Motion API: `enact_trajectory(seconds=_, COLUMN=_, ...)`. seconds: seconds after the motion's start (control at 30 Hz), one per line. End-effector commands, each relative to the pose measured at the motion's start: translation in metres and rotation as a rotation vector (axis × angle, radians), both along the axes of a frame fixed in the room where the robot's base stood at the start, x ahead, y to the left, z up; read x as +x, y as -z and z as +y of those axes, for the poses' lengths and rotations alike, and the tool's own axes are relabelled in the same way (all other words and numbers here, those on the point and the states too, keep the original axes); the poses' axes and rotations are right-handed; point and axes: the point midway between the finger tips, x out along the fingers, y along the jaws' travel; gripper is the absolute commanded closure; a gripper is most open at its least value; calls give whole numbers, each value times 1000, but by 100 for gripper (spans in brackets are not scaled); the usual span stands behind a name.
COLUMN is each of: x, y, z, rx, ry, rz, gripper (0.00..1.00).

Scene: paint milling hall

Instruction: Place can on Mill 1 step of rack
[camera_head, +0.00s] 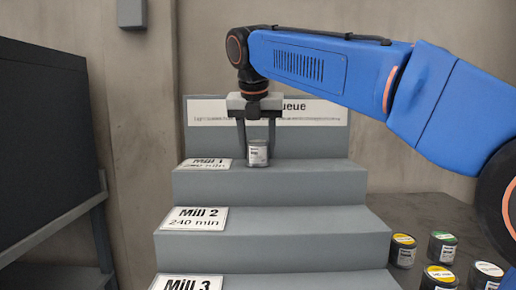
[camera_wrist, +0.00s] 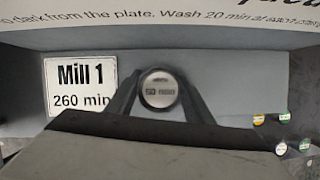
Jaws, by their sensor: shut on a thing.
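A small dark can with a pale label (camera_head: 257,154) is between the fingers of my gripper (camera_head: 257,146), which is shut on it. The can is upright at the Mill 1 step (camera_head: 320,170), the top step of the grey rack, just right of the Mill 1 plate (camera_head: 207,164). Its base appears at the step surface; I cannot tell if it touches. In the wrist view the can's round lid (camera_wrist: 159,90) shows between the fingers, and the Mill 1 plate (camera_wrist: 80,85) reads 260 min.
Lower steps carry the Mill 2 plate (camera_head: 195,219) and the Mill 3 plate (camera_head: 187,283). A queue sign (camera_head: 215,112) stands behind the top step. Several cans, including a yellow-lidded can (camera_head: 403,251), stand on a dark surface at right. The steps right of their plates are clear.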

Motion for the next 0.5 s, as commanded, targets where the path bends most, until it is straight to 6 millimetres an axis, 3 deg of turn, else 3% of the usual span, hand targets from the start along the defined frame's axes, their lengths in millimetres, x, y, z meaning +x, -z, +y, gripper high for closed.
enact_trajectory(seconds=0.17, x=0, y=2, z=0, rx=0, ry=0, rz=0, gripper=84)
enact_trajectory(seconds=0.2, x=0, y=2, z=0, rx=0, ry=0, rz=0, gripper=50)
enact_trajectory(seconds=0.27, x=0, y=2, z=0, rx=0, ry=0, rz=0, gripper=36)
enact_trajectory(seconds=0.5, x=0, y=2, z=0, rx=0, ry=0, rz=0, gripper=34)
